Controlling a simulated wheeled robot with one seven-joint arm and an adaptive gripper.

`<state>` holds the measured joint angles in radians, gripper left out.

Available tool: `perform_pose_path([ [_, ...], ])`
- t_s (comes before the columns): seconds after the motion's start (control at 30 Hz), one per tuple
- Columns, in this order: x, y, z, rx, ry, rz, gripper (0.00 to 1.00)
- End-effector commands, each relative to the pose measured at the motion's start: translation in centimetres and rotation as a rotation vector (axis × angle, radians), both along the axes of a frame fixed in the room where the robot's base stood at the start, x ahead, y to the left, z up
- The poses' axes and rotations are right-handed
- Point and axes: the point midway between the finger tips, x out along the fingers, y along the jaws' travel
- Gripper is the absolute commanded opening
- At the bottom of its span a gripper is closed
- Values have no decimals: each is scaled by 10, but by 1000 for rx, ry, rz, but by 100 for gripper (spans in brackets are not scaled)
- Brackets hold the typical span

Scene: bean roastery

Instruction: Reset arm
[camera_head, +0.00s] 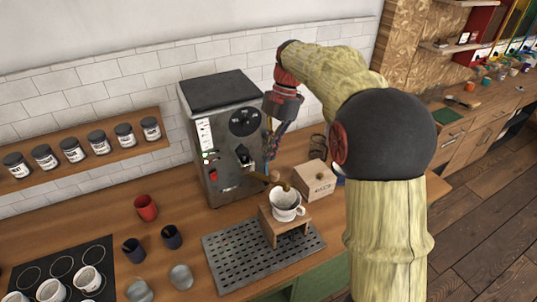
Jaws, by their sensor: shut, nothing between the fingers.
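My arm reaches up from the lower right and bends over to the left. My gripper (272,150) points downward in front of the right side of the espresso machine (212,135). It is shut and holds nothing. Below it, a white cup (286,212) sits on a small wooden stand (267,222), with a brown-handled piece at its rim. Whether the gripper touches the machine cannot be told.
A dark drip grid (232,272) lies under the stand. A wooden box (316,184) stands to the right. A red cup (146,207), dark cups (171,236) and metal cups (181,277) stand left. Jars (73,149) line a wall shelf (92,162).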

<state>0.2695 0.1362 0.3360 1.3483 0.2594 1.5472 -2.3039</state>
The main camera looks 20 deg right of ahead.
Motion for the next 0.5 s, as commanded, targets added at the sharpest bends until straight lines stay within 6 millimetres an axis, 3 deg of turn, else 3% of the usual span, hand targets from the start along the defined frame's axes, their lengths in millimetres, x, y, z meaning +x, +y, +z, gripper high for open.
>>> perform_pose_path([
  [0.33,0,0,0,-4,9,-26,0],
  [0.5,8,-4,-3,-46,46,-249,0],
])
